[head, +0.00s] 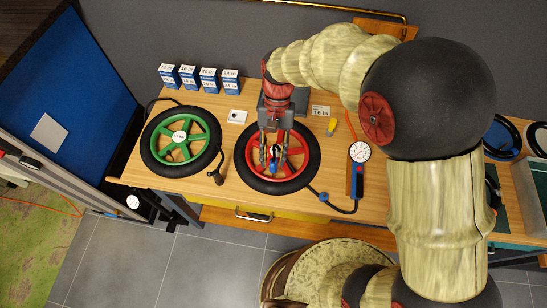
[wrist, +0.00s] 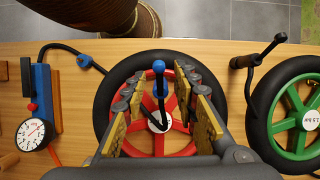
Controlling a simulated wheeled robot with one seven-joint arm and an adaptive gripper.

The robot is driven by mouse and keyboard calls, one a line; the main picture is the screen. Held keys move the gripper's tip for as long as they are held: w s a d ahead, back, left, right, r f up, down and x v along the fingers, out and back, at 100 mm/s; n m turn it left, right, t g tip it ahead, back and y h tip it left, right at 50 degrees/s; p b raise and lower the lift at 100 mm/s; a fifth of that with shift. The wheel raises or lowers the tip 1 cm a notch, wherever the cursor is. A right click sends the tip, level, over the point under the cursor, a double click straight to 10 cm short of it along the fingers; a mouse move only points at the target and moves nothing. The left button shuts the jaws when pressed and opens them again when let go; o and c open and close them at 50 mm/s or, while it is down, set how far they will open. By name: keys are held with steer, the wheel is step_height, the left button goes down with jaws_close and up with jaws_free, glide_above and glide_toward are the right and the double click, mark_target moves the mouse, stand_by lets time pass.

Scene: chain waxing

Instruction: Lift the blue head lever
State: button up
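In the head view my gripper (head: 274,158) points down over the red-spoked wheel (head: 246,166), which lies flat on the table. The lever's foot is partly hidden, so I cannot tell exactly where it joins.
A black hose with a blue fitting (wrist: 83,61) runs from the gauge (wrist: 32,132) to the red wheel's rim. A green-spoked wheel (head: 150,150) with a black lever (wrist: 272,46) lies beside it. Several blue-and-white boxes (head: 188,76) stand at the table's back.

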steer(key=shift+s+f, duration=0.2)
steer(key=shift+f, duration=0.25)
steer(key=c, duration=0.7)
jaws_close()
